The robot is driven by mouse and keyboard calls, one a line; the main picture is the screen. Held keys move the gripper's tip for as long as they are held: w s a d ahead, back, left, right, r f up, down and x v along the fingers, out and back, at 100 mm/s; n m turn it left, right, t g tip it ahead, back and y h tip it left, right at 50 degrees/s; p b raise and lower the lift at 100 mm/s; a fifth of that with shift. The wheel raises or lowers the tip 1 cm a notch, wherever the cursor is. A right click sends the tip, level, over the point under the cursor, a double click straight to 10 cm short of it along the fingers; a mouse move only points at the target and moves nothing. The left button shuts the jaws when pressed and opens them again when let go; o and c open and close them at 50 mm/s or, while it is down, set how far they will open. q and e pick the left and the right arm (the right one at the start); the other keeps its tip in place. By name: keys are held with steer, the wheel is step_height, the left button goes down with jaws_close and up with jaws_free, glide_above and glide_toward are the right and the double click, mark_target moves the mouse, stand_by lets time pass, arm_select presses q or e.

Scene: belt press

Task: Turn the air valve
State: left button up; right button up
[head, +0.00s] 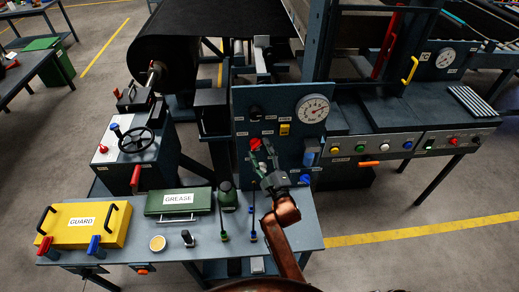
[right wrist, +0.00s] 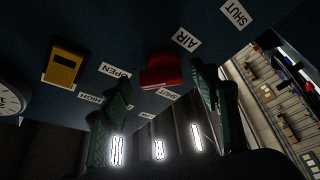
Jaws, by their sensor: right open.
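The air valve is a red handle (head: 255,143) on the upright blue-grey panel (head: 243,104), left of centre in the head view. It also shows in the right wrist view as a red knob (right wrist: 162,72) with labels "AIR", "OPEN" and "SHUT" around it. My right gripper (head: 262,152) is open in front of the panel, close to the valve. In the right wrist view its two green fingers (right wrist: 158,98) stand apart, one on each side of the red knob. I cannot tell whether they touch it. My left gripper is not in view.
A yellow switch (head: 285,129) and a round gauge (head: 313,109) sit on the panel right of the valve. A blue knob (head: 305,179) is lower right. Below, the bench (head: 312,232) holds a green grease box (head: 179,200) and yellow guard (head: 84,224).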

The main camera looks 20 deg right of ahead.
steer(key=v, duration=1.1)
steer(key=shift+s+d, duration=0.15)
